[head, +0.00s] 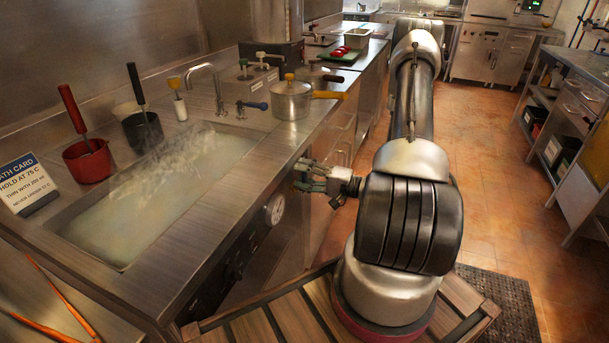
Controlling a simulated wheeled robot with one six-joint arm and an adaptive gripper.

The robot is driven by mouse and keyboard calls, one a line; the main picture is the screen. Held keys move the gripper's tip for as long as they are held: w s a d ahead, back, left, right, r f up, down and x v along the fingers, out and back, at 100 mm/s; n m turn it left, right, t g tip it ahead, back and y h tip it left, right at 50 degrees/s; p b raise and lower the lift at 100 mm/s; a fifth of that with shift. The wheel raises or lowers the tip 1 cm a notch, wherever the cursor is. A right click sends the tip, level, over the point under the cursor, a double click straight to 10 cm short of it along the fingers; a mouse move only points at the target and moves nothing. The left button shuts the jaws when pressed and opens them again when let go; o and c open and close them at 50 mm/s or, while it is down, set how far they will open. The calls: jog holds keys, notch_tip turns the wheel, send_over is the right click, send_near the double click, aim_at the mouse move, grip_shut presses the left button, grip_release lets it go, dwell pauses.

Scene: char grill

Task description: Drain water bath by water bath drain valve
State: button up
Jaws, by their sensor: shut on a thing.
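The water bath (62,240) is a long steel basin sunk in the counter at left. It holds cloudy, pale water (150,200) with steam over it. My gripper (304,177) is at the counter's front face, right of a round dial gauge (275,209). It is shut on a small part there, which its fingers mostly hide. The place fits the water bath drain valve, but the valve's shape and handle position cannot be made out.
Red (89,160) and black (143,131) pots with upright handles stand behind the bath, near a bath card (26,185). A lidded pot (291,100) with a yellow handle stands on the counter. A slatted wooden platform (260,325) lies below.

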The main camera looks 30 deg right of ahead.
jog(key=shift+f, duration=0.1)
dwell(0.3)
jog(key=o, duration=1.2)
jog(key=v, duration=1.2)
